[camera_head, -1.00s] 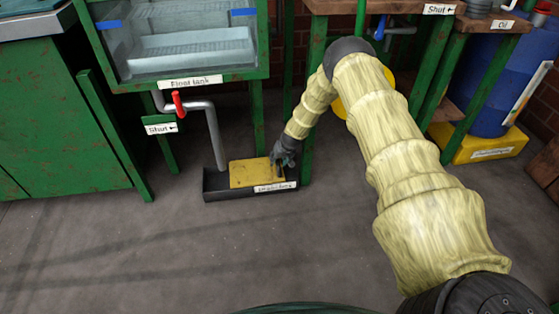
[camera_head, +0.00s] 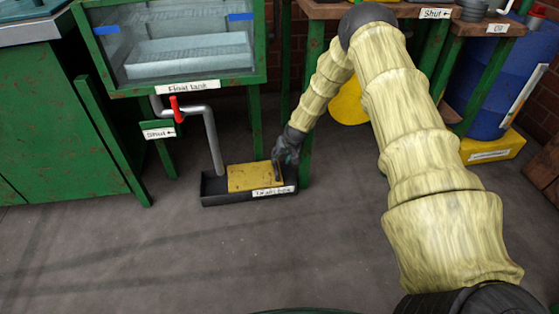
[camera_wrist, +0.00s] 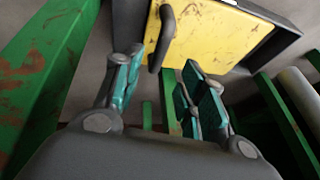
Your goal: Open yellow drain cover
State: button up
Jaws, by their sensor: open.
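The yellow drain cover (camera_head: 253,177) lies flat over part of a black drain box (camera_head: 213,198) on the floor, below the float tank. It also shows in the wrist view (camera_wrist: 215,35), where a dark handle (camera_wrist: 163,38) stands up near its left edge. My gripper (camera_head: 280,166) hangs at the right end of the cover, by the handle. In the wrist view my gripper (camera_wrist: 160,90) has its two teal-padded fingers apart, with nothing between them. The handle's end is just beyond the fingertips. I cannot tell whether a finger touches it.
A grey pipe (camera_head: 214,145) with a red valve lever (camera_head: 176,109) comes down into the box's left side. A green table leg (camera_head: 310,120) stands close right of my gripper. A blue barrel (camera_head: 502,90) is at the right. The floor in front is clear.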

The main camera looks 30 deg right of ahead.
jog(key=shift+v, duration=1.85)
jog(key=n+g+h+b, duration=0.1)
jog(key=h+b, duration=0.3)
jog(key=b, duration=0.3)
send_near(275, 165)
jog(key=b+x, duration=0.6)
jog(key=x, duration=0.3)
grip_shut()
